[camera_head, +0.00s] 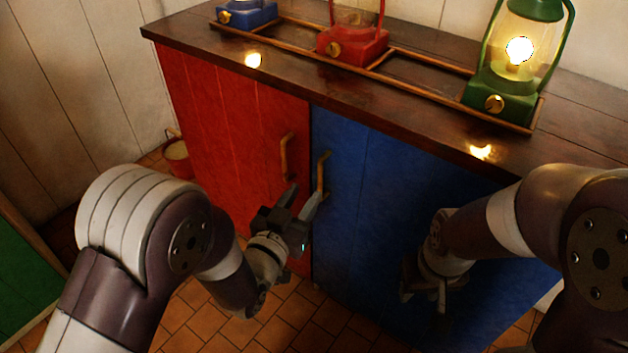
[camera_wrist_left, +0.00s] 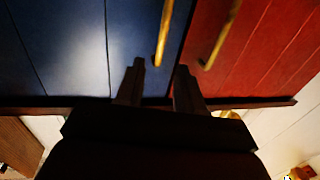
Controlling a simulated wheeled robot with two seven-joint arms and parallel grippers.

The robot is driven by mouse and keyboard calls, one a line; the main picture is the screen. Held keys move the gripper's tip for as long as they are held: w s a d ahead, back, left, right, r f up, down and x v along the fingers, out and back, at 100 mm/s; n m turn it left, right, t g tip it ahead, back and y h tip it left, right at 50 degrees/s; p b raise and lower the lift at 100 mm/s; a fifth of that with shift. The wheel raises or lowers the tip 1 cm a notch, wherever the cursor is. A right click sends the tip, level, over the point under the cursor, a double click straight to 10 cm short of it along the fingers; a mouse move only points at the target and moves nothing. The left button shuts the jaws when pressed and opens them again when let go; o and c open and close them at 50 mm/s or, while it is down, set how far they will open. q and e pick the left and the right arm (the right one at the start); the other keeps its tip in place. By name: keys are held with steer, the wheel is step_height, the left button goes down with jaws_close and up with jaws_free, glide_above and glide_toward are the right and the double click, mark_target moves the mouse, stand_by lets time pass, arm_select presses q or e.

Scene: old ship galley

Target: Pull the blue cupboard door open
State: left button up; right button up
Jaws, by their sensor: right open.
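The blue cupboard door (camera_head: 370,190) is shut, level with the red door (camera_head: 235,120) to its left. Its brass upright handle (camera_head: 323,172) is near its left edge. My left gripper (camera_head: 306,193) is open and empty just below and in front of this handle. In the left wrist view, the blue door's handle (camera_wrist_left: 164,35) lines up with the gap between the open fingers (camera_wrist_left: 158,82); I see no finger touching it. My right gripper (camera_head: 427,296) hangs low in front of the blue door, fingers pointing down, partly in shadow; it holds nothing that I see.
The red door's handle (camera_head: 286,156) is close beside the blue one. The dark wooden top (camera_head: 270,68) bears a blue, a red and a lit green lantern (camera_head: 500,101) in a wooden rack. A red bucket (camera_head: 178,160) stands left of the cupboard. Tiled floor (camera_head: 285,320) lies below.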

mark_target(319, 174)
arm_select(q)
steer(key=b+x, duration=0.1)
steer(key=x, duration=0.5)
steer(key=shift+w+d+f+b, duration=0.1)
steer(key=shift+w+f+b, duration=0.05)
steer(key=shift+w+b, duration=0.15)
steer(key=shift+w+d, duration=0.1)
steer(key=shift+w, duration=0.1)
steer(key=shift+c, duration=0.3)
jaws_close()
